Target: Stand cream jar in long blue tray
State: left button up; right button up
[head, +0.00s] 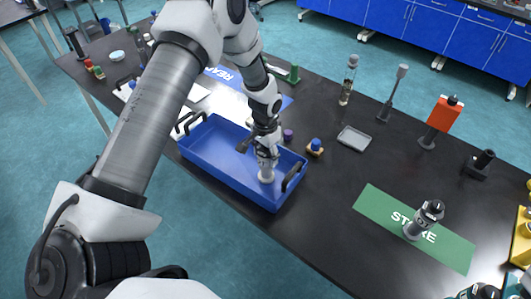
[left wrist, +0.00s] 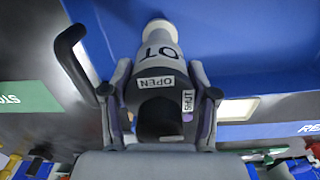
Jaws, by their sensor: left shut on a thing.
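My left gripper (head: 266,156) points down into the right end of the long blue tray (head: 207,154). My right gripper is not in view.
The tray's black handle (head: 294,176) is close right of the gripper. A green STORE mat (head: 370,203) holds a grey, black-topped bottle (head: 422,220). The tray's left half is clear.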

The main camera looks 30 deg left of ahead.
pick_arm(q)
jog(key=o, duration=1.3)
jog(key=shift+w+f, duration=0.1)
jog(key=shift+o, duration=0.4)
jog(key=shift+w+f, duration=0.1)
jog(key=shift+w, duration=0.05)
jog(key=shift+r, duration=0.5)
notch_tip(320, 180, up, 11)
jog(key=b, duration=0.3)
jog(key=shift+f, duration=0.2)
jog(key=shift+r, duration=0.55)
